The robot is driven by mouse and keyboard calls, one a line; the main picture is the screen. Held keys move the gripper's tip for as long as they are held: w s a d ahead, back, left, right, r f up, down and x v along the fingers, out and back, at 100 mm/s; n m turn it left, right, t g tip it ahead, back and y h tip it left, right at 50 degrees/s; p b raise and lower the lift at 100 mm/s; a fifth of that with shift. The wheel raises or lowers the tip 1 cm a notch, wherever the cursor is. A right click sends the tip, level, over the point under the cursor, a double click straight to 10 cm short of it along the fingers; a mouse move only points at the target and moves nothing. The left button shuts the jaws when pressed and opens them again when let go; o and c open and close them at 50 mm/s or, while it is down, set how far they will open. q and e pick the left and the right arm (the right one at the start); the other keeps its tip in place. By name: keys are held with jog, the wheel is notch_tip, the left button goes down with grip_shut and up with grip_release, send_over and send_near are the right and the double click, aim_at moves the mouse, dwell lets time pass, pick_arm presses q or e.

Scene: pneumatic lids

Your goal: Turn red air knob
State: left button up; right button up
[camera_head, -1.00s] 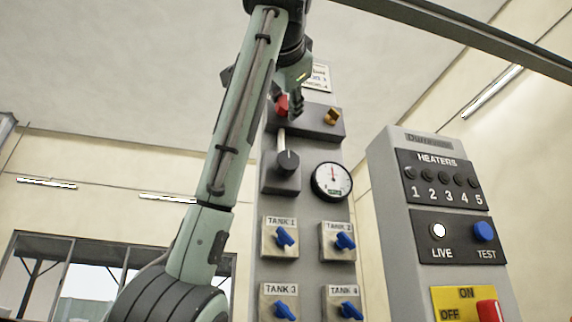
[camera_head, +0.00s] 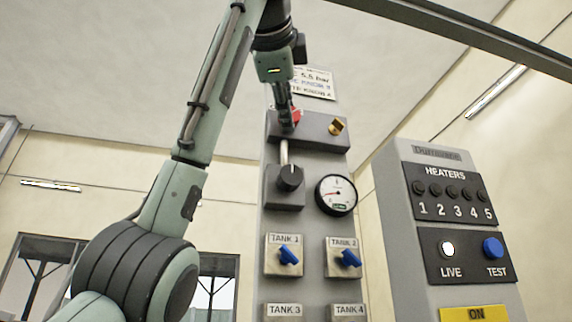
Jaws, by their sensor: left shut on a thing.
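The red air knob (camera_head: 296,115) is at the top left of the grey pneumatic panel, on a dark grey block (camera_head: 318,127). My left gripper (camera_head: 287,119) reaches down from above and is shut on the red knob. Its fingers hide much of the knob. My right gripper is not in view.
Blue valve handles for tank 1 (camera_head: 289,256) and tank 2 (camera_head: 350,258) stick out lower on the panel. A heater cabinet (camera_head: 455,220) stands to the right. A white sign (camera_head: 313,83) is above the block. A dark beam crosses the top right.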

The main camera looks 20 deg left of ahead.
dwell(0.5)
pick_arm(q)
jog(key=o, duration=1.2)
jog(key=shift+c, duration=0.2)
jog(key=s+d, duration=0.2)
jog(key=s, duration=0.9)
jog(key=shift+s+d, duration=0.2)
jog(key=shift+s, duration=0.2)
